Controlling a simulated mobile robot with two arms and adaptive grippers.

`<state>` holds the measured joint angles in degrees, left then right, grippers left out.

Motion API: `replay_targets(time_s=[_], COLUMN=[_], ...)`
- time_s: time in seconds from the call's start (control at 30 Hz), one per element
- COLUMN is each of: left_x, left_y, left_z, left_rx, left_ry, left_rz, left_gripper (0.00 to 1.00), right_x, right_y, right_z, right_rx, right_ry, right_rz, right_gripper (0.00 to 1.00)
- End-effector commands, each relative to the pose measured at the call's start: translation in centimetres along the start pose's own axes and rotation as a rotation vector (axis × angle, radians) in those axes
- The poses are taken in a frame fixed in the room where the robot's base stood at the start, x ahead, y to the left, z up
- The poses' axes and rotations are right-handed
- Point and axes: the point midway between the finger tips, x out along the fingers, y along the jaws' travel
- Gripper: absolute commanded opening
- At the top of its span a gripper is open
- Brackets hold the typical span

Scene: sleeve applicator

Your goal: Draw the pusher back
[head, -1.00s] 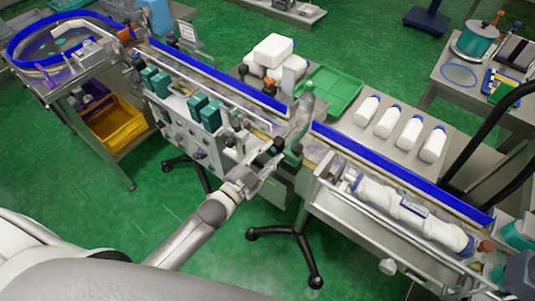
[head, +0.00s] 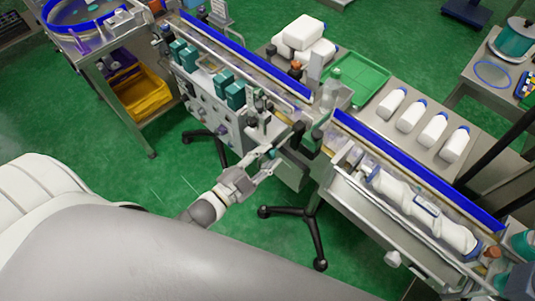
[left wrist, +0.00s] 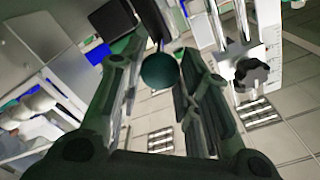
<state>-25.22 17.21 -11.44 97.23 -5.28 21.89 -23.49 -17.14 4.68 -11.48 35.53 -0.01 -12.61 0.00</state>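My left gripper (head: 267,162) is at the near side of the machine, by the gap between the two conveyor sections. In the left wrist view, a dark teal ball knob (left wrist: 160,70) sits between the tips of my left gripper (left wrist: 160,85), and both fingers look close against it. A thin dark rod runs from the knob towards the machine, so it appears to be the pusher's handle. The pusher's far end is hidden among the machine parts. The gripper looks shut on the knob, though finger contact is hard to see. My right gripper is not in view.
White bottles (head: 411,116) stand or lie on the side table beside a green tray (head: 362,83). A black star knob (left wrist: 250,73) is near the left gripper. A stand's black legs (head: 315,235) are below.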

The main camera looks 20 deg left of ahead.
Motion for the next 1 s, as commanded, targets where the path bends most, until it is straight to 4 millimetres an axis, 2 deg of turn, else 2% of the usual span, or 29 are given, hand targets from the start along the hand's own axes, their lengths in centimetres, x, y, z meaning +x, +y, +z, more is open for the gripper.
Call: replay_targets(time_s=[0.03, 0.17, 0.43, 0.57, 0.67, 1.0], left_x=[-0.2, -0.1, -0.1, -0.7, -2.0, -8.8], left_y=[0.2, 0.1, 0.1, 0.1, 0.1, 0.2], left_z=[0.1, 0.1, 0.0, 0.1, 0.1, 0.1], left_rx=[-0.001, -0.001, -0.001, -0.001, -0.001, -0.001], left_ry=[-0.002, -0.002, -0.001, -0.003, -0.005, -0.005], left_rz=[0.004, 0.003, 0.002, 0.002, 0.004, 0.004], left_gripper=[0.38, 0.53, 0.53, 0.53, 0.53, 0.53], right_x=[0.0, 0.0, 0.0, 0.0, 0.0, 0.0], right_y=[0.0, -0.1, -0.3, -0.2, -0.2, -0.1], right_z=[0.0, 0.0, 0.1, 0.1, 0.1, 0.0], right_rx=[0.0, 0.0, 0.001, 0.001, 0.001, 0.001], right_ry=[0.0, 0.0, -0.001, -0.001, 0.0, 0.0], right_rz=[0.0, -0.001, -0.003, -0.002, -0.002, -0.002], right_gripper=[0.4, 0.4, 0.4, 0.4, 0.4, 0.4])
